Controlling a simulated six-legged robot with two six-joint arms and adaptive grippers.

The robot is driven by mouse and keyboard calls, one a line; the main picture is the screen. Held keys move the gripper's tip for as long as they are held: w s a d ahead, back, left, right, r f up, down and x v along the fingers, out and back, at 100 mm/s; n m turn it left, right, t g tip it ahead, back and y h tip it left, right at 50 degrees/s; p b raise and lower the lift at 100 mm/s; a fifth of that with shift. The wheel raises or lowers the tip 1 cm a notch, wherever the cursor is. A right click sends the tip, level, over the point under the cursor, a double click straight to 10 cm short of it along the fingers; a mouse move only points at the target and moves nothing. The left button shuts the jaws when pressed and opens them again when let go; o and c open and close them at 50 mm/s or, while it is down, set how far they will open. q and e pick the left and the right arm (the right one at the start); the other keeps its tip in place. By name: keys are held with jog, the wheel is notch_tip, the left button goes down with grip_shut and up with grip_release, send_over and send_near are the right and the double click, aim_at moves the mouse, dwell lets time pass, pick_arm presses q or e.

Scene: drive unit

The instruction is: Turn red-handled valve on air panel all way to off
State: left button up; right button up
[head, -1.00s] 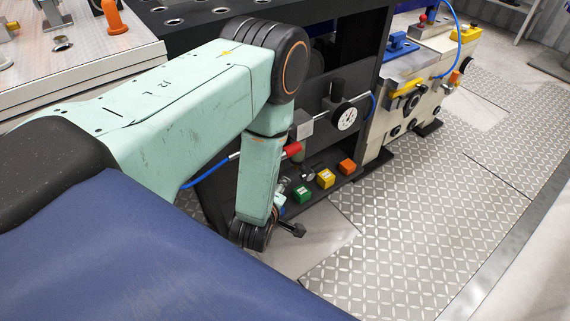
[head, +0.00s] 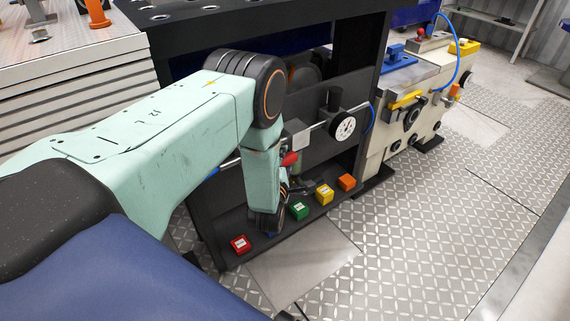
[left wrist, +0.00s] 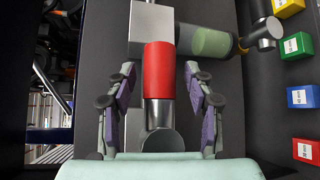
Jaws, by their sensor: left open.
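The red valve handle (left wrist: 159,70) is a red sleeve on a metal lever. In the left wrist view it lies between the spread fingers of my left gripper (left wrist: 160,100), with a gap on each side. The lever joins a grey valve body (left wrist: 150,22) on the dark panel. In the head view the red handle (head: 289,159) shows just right of my left forearm. My left gripper (head: 300,186) is partly hidden there by my arm. My right gripper is not in view.
Red (head: 240,244), green (head: 299,210), yellow (head: 324,194) and orange (head: 347,182) blocks sit along the panel's lower ledge. A round gauge (head: 344,128) is on the air line to the right. A green-tinted cylinder (left wrist: 212,42) stands beside the valve. The patterned floor in front is clear.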

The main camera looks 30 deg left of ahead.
pick_arm(q)
jog(key=shift+w, duration=0.3)
jog(key=shift+w+a, duration=0.1)
jog(key=shift+c, duration=0.5)
grip_shut()
